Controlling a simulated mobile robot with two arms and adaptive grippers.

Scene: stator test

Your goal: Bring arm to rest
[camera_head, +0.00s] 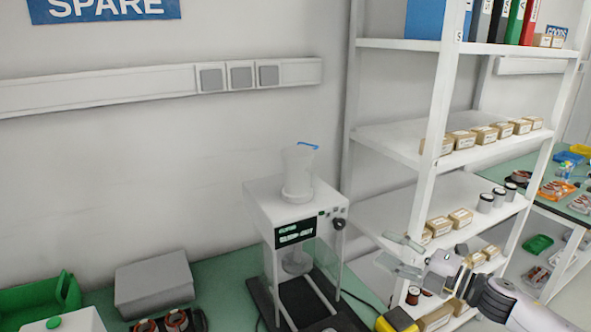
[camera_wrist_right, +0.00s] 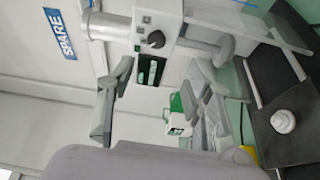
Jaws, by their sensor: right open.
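My right gripper (camera_head: 394,254) comes in from the lower right in the head view, in front of the white shelf rack. Its fingers point left and stand apart, with nothing between them. In the right wrist view the two fingers of the same gripper (camera_wrist_right: 160,95) are spread wide, and the space between them is empty. Beyond them stands the white test machine (camera_wrist_right: 178,22), which is also in the head view (camera_head: 268,215), left of the gripper and apart from it. My left arm and gripper are not in view.
On the green bench (camera_head: 225,285) stand a grey box (camera_head: 153,282) and a green bin (camera_head: 38,300). A yellow item (camera_head: 397,320) lies at the bottom, below the right gripper.

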